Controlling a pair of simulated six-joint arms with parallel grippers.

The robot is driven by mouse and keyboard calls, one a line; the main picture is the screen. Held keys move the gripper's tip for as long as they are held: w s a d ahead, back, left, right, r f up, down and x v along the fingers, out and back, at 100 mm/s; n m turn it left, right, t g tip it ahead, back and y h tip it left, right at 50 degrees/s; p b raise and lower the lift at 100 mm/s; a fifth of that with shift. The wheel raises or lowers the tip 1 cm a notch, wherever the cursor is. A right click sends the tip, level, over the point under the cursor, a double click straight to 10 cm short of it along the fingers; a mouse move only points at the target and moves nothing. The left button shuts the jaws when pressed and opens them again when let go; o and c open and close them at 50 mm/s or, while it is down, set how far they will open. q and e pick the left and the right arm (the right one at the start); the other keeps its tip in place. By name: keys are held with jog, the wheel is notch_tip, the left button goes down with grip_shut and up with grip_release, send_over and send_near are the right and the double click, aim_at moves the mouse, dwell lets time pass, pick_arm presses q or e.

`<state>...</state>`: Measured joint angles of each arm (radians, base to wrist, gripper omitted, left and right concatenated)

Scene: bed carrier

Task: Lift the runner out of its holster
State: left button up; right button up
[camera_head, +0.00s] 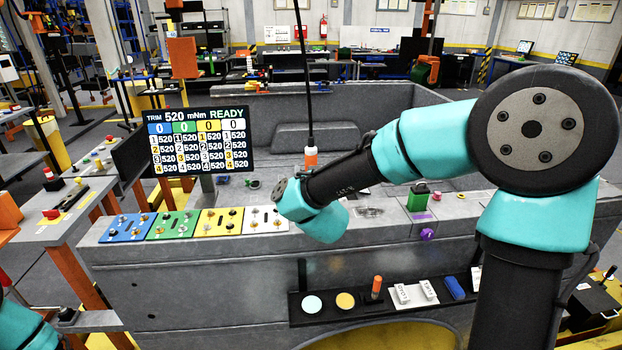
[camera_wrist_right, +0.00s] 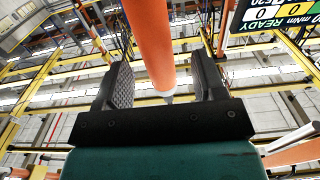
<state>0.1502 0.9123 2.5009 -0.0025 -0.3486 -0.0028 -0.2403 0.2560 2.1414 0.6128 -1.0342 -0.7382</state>
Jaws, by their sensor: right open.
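The runner (camera_head: 311,158) has an orange lower body and a white band, and it hangs upright at a thin black cable above the bench top. Its lower end is hidden behind my right arm's wrist in the head view. My right gripper is hidden there too. In the right wrist view my right gripper (camera_wrist_right: 164,88) is open, with one dark finger on each side of an orange cylinder (camera_wrist_right: 150,45) with a grey tip, which looks like the runner. Gaps show between it and the fingers. I cannot make out the holster. My left gripper is out of view.
A screen (camera_head: 201,140) stands behind blue, green, yellow and white plates (camera_head: 216,222) on the grey bench. A black tray (camera_head: 330,318) on the front holds discs, an orange-topped peg and small blocks. A green block (camera_head: 418,198) sits right of my wrist.

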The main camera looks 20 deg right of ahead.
jog(key=shift+x, duration=2.6)
jog(key=shift+d+r, duration=0.1)
jog(key=shift+r, duration=0.05)
jog(key=shift+s, duration=0.1)
grip_shut()
